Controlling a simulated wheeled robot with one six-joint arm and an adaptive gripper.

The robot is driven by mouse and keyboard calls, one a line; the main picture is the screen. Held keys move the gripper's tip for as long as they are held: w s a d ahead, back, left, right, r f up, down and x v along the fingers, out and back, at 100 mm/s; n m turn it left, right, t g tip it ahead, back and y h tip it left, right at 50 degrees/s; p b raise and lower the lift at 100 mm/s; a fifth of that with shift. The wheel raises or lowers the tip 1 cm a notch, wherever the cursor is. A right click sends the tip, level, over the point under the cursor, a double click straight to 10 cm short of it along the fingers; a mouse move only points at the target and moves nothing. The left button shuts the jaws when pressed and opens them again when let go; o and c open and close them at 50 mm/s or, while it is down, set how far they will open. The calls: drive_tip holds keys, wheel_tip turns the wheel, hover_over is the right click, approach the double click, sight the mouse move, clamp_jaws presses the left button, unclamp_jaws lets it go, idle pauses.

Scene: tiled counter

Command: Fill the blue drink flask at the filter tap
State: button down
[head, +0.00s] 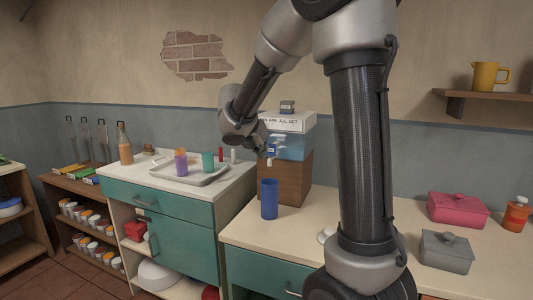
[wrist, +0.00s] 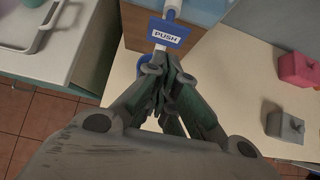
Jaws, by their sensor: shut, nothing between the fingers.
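The blue flask (head: 269,201) stands upright on the counter below the tap, in front of the wooden block. In the wrist view only a bit of it (wrist: 141,70) shows behind my fingers; its inside is hidden. The water filter (head: 297,145) has a white top and a bluish tank. Its white tap carries a blue lever marked PUSH (wrist: 171,34). My gripper (head: 263,147) is shut and empty at the tap. In the wrist view its fingertips (wrist: 158,62) lie close to the lever's lower edge; I cannot tell whether they touch it.
The wooden block (head: 292,178) holds the filter up. A tray (head: 198,177) with cups lies on the left cabinet. A pink box (head: 457,209) and a grey box (head: 446,252) stand on the counter at the right. The counter right of the flask is partly hidden by my arm.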

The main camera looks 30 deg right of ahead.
drive_tip(key=v, duration=0.8)
drive_tip(key=shift+a, duration=0.2)
drive_tip(key=shift+f, duration=0.2)
drive_tip(key=s+f+m+y, duration=0.2)
drive_tip(key=s+m+y, duration=0.1)
drive_tip(key=s+m, duration=0.9)
drive_tip(key=s+f+m+g+y, duration=0.1)
drive_tip(key=s+f+m+y, duration=0.2)
drive_tip(key=s+m, duration=1)
drive_tip(key=s+a+y, duration=0.1)
drive_tip(key=s, duration=0.2)
drive_tip(key=shift+m, duration=0.3)
drive_tip(key=shift+s+f, duration=0.15)
